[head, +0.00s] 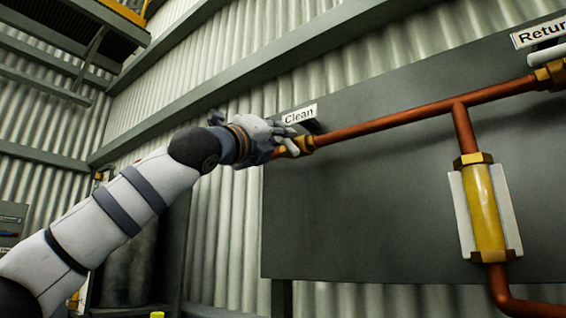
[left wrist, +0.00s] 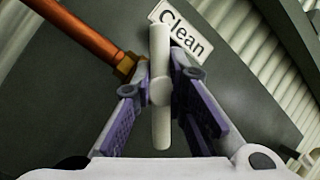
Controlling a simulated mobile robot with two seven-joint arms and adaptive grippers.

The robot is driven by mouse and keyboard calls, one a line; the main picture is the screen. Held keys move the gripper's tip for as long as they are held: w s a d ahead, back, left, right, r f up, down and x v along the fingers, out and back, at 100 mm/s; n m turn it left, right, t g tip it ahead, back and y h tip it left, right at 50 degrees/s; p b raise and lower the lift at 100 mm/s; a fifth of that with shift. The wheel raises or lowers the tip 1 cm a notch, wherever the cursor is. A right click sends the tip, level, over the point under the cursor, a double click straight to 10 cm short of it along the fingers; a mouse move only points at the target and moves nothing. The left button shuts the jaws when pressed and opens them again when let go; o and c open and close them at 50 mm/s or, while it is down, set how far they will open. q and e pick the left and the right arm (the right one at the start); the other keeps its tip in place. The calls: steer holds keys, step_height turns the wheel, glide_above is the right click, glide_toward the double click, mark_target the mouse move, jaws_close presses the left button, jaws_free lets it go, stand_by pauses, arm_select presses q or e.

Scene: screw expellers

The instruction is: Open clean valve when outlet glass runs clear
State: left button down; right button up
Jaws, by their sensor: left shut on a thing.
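The clean valve's brass body (head: 304,144) sits at the left end of a copper pipe, below the "Clean" label (head: 299,115). My left gripper (head: 284,143) is at this valve. In the left wrist view its two purple-padded fingers (left wrist: 160,85) are shut on the valve's white handle (left wrist: 161,128), one on each side. The handle stands upright in that view, and the copper pipe runs off to the upper left. The outlet glass (head: 485,210) hangs below the pipe at the right, between white guards. It looks golden yellow. My right gripper is not in view.
A dark grey panel (head: 380,230) stands behind the pipework. The copper pipe (head: 400,116) slopes up to the right, to a "Return" valve with a white handle (head: 547,56). Corrugated wall (head: 235,230) and beams lie behind. Another copper pipe (head: 505,298) bends away below the glass.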

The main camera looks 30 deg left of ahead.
arm_select(q)
steer(key=n+y, duration=0.1)
steer(key=f+n+y+b, duration=0.1)
steer(key=n, duration=0.1)
steer(key=n+b, duration=0.1)
steer(key=shift+w+d+f+g+y, duration=0.15)
steer(key=shift+w+d+g+y, duration=0.15)
steer(key=shift+w+d+y, duration=0.1)
steer(key=n+y, duration=0.1)
steer(key=n, duration=0.1)
steer(key=n+y+b, duration=0.1)
steer(key=n, duration=0.1)
steer(key=shift+s+a+r+g, duration=0.1)
steer(key=shift+s+r+g, duration=0.1)
steer(key=shift+g, duration=0.2)
steer(key=n, duration=0.1)
steer(key=n+y, duration=0.1)
steer(key=n, duration=0.1)
steer(key=shift+s+r+n+g, duration=0.1)
steer(key=shift+r+n+g, duration=0.05)
steer(key=shift+n+g, duration=0.2)
steer(key=shift+r+n+g+y+p, duration=0.1)
steer(key=shift+n+g+y+p, duration=0.4)
steer(key=shift+n, duration=0.85)
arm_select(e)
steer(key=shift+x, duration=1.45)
arm_select(q)
steer(key=shift+y, duration=0.3)
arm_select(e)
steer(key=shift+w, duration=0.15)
